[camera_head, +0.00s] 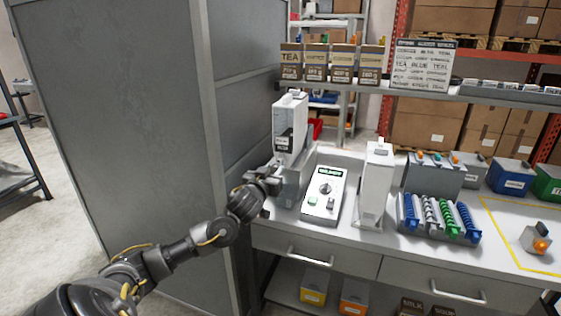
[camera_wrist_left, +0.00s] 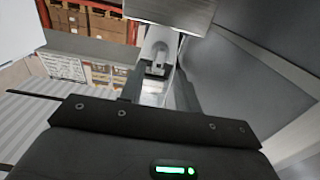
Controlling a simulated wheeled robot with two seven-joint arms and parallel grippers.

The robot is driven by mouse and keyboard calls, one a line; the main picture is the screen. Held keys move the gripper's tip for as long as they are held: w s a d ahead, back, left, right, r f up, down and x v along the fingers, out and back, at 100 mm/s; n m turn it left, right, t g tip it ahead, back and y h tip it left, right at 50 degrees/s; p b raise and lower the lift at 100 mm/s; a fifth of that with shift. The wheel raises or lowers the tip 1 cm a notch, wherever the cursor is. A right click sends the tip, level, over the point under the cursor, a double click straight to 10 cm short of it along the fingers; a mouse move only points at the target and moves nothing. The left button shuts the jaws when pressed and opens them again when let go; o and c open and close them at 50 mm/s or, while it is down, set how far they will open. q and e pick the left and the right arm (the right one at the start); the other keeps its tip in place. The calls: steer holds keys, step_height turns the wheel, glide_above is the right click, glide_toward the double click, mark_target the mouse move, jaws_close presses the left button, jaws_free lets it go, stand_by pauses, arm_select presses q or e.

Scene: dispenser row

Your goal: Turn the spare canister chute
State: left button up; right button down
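A tall white canister dispenser (camera_head: 291,125) with a dark label stands at the left end of the bench, on a grey stand. My left gripper (camera_head: 272,184) is at its lower left side, in front of the grey stand. In the left wrist view, my left gripper (camera_wrist_left: 157,92) has its two fingers apart. A pale grey spout-like part (camera_wrist_left: 159,52) shows beyond and between the fingertips; contact cannot be told. A second white dispenser (camera_head: 375,187) stands upright farther right. I cannot tell which one is the spare canister. My right gripper is not in view.
A white control box (camera_head: 324,194) with a dial sits between the dispensers. A grey rack (camera_head: 437,218) of blue, white and green coils is to the right. A tall grey panel (camera_head: 120,110) stands close on the left. Drawers (camera_head: 310,255) are below the bench top.

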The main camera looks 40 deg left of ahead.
mark_target(279, 163)
arm_select(q)
steer(key=p+x, duration=0.1)
steer(key=x, duration=0.5)
steer(key=shift+w+a, duration=0.1)
steer(key=shift+w, duration=0.05)
